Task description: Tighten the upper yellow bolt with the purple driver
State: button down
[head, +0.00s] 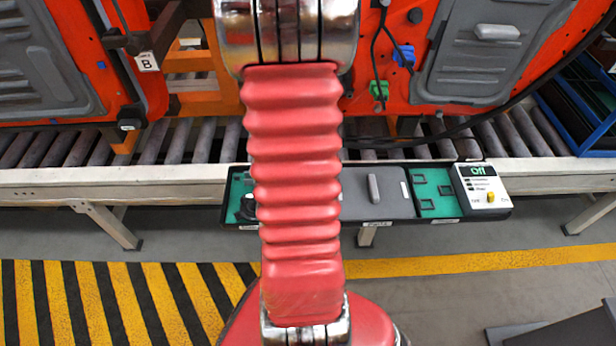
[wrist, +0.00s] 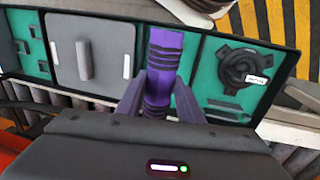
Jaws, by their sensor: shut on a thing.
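The purple driver (wrist: 165,50) shows in the wrist view as a ribbed purple handle over the tool tray. My gripper (wrist: 158,95) is shut on it, with one finger on each side of the handle. Whether the driver still touches the tray cannot be told. The driver's tip is hidden. In the head view my red arm covers the middle, and the gripper and driver are hidden behind it. I see no yellow bolt in either view.
A control box (head: 483,187) reads "Off". Behind runs a roller conveyor (head: 205,142) with orange door frames (head: 391,85). A blue crate (head: 599,139) stands right.

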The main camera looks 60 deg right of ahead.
dwell(0.3)
jog(key=w+a+r+n, duration=0.15)
jog(key=w+a, duration=0.25)
jog(key=w, duration=0.4)
jog(key=w+a+r+n, duration=0.1)
jog(key=w+a+n, duration=0.2)
jog(key=w, duration=0.5)
jog(key=w+a+r+n, duration=0.15)
jog(key=w+a, duration=0.25)
jog(key=w, duration=0.4)
jog(key=w+a+r+n, duration=0.1)
jog(key=w+a, duration=0.3)
jog(key=a, duration=0.4)
jog(key=w+a+r+n+t, duration=0.1)
jog(key=w+a+r+n, duration=0.1)
jog(key=w+a, duration=0.3)
jog(key=w+a+r+n+h, duration=0.1)
jog(key=w+a+n, duration=0.2)
jog(key=a, duration=0.9)
jog(key=shift+w+a+r+n+t, duration=0.15)
jog(key=shift+w+a+n+t, duration=0.2)
jog(key=shift+w, duration=0.75)
jog(key=shift+s, duration=0.1)
